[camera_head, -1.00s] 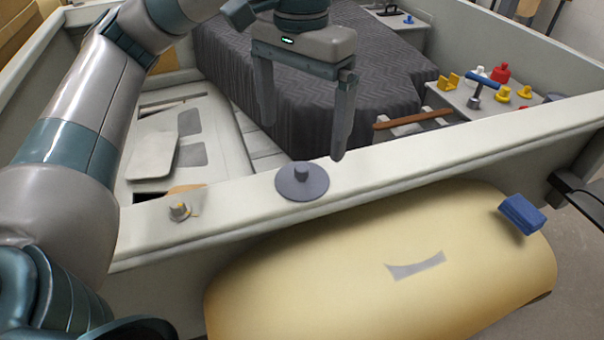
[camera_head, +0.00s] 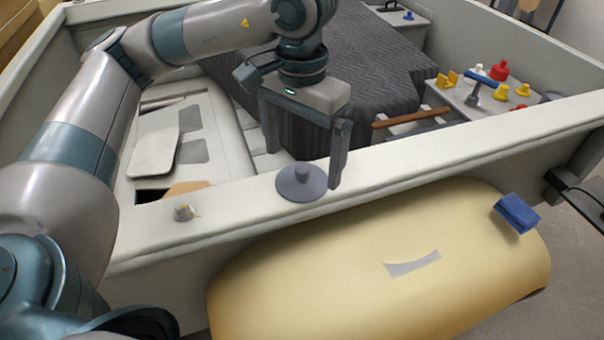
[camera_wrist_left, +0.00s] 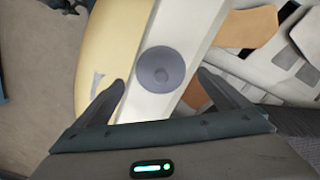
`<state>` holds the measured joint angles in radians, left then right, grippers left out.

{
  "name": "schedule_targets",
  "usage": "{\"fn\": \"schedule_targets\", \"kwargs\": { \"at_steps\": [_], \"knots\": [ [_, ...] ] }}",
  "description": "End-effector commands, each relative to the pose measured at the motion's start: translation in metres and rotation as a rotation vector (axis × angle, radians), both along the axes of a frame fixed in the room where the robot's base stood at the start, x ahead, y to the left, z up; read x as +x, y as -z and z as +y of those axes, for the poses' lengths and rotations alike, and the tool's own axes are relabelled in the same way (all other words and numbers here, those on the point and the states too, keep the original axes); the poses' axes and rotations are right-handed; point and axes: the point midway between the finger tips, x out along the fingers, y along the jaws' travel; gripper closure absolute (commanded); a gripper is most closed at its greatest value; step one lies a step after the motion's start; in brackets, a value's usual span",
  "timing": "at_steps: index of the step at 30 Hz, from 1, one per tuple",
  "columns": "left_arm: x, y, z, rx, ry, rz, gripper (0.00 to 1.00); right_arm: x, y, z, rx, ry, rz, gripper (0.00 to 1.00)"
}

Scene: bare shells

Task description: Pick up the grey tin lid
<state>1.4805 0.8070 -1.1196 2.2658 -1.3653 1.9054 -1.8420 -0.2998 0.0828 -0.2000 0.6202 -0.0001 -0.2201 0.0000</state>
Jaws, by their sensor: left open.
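My left gripper (camera_wrist_left: 160,78) spans wider than the lid there. My right gripper is not in view.
The pale ledge (camera_head: 420,160) is narrow. A small metal knob-like piece (camera_head: 184,212) sits on it to the left. A cream rounded body (camera_head: 350,275) with a blue block (camera_head: 517,213) lies in front. Behind are a dark quilted cover (camera_head: 360,70) and several small coloured pieces.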

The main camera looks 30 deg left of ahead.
Motion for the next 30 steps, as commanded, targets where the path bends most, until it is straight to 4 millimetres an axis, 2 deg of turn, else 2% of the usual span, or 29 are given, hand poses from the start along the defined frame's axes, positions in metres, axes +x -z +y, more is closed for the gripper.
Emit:
{"fn": "schedule_targets", "kwargs": {
  "at_steps": [1,3,10,24,25,30],
  "knots": [
    [0.0,0.001,0.001,0.002,-0.002,0.004,0.05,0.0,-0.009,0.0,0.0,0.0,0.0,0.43],
    [0.002,0.009,0.002,0.002,-0.001,0.004,0.05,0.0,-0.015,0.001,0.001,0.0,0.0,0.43],
    [0.002,0.033,0.001,0.0,-0.001,0.002,0.05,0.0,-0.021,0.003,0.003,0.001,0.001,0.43],
    [0.002,0.035,0.001,0.0,-0.001,0.0,0.05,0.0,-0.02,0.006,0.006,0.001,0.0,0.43],
    [0.002,0.035,0.001,0.0,-0.001,0.0,0.08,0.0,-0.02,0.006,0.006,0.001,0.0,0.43],
    [0.002,0.035,0.001,0.0,-0.001,0.0,0.48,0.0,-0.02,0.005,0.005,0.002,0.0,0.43]
  ]
}}
